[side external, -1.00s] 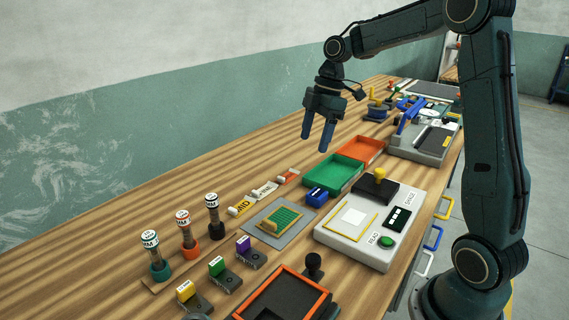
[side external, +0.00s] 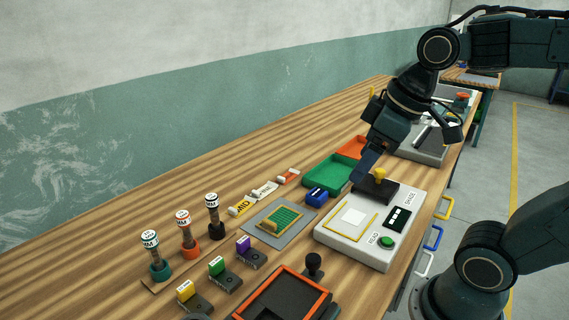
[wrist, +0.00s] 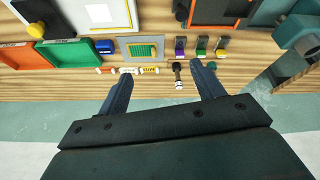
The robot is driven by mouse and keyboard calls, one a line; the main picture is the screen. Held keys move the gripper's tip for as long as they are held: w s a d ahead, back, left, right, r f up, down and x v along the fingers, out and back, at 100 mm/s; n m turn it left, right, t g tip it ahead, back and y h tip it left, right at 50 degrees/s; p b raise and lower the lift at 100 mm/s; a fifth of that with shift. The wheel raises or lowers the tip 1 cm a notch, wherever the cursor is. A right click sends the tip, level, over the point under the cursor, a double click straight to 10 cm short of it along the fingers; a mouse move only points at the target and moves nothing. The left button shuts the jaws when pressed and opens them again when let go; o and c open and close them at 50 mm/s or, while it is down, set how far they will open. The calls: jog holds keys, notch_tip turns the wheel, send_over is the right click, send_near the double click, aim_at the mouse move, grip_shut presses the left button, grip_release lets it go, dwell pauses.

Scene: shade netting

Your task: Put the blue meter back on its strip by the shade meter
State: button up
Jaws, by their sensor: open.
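The small blue meter (side external: 316,196) stands on the bench beside the white shade meter (side external: 367,240), near the front corner of the green tray. It also shows in the wrist view (wrist: 104,46), at the upper left. I cannot make out a strip under it. The shade meter has a yellow-framed pad, a display, a green button and a black block with a yellow knob (side external: 379,174). My gripper (side external: 362,170) is tilted above the back of the shade meter, behind and right of the blue meter. In the wrist view my gripper (wrist: 162,88) is open and empty.
A green tray (side external: 318,182) and an orange tray (side external: 350,146) lie behind the blue meter. A grey mat with a green mesh piece (side external: 283,219) lies in front of it. Several labelled vials, rolls and coloured clips stand to the left. The bench by the wall is clear.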

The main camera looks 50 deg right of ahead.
jog(key=s+m, duration=0.1)
jog(key=s+f, duration=0.1)
jog(key=s, duration=0.1)
jog(key=s+m+t, duration=0.1)
jog(key=shift+s+a+f+m, duration=0.1)
jog(key=shift+s+f+m, duration=0.2)
jog(key=shift+s+f, duration=0.1)
